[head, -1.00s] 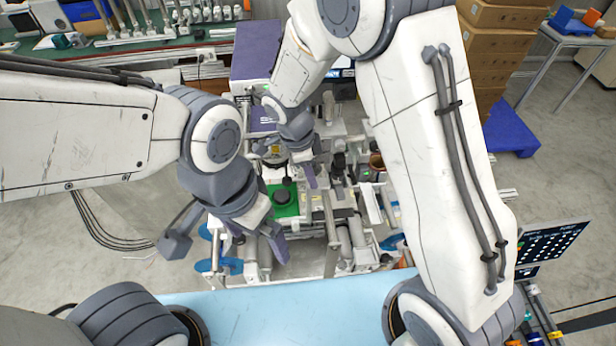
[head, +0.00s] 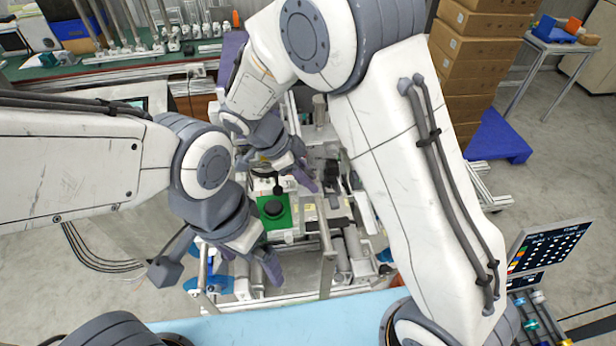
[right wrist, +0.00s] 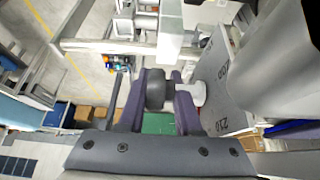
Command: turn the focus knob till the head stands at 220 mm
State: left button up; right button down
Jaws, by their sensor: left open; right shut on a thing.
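The dark focus knob (right wrist: 155,88) sits between the two purple fingers of my right gripper (right wrist: 158,112) in the right wrist view, with a pale shaft to its right. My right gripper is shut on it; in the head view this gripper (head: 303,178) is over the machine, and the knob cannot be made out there. A pale scale plate (right wrist: 215,78) with printed figures, seemingly 200 and 210, stands right of the knob. I cannot read the head's exact height. My left gripper (head: 262,262) is open and empty at the machine's front left.
A green plate (head: 262,226) with a black round part (head: 273,208) lies between the grippers. A light blue surface (head: 270,325) is in front. Cardboard boxes (head: 475,60) and a blue pallet (head: 500,138) stand at the right.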

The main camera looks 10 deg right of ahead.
jog(key=c, duration=1)
grip_release()
jog(key=shift+s+d, duration=0.25)
jog(key=shift+s, duration=0.05)
jog(key=shift+o, duration=1.1)
jog(key=shift+s+r, duration=0.1)
jog(key=shift+a, duration=0.1)
jog(key=shift+w+a+r+b, duration=0.2)
jog(key=shift+a+r+b, duration=0.1)
jog(key=shift+r+b, duration=0.1)
jog(key=b+v, duration=0.3)
jog(key=v, duration=0.6)
jog(key=shift+r, duration=0.2)
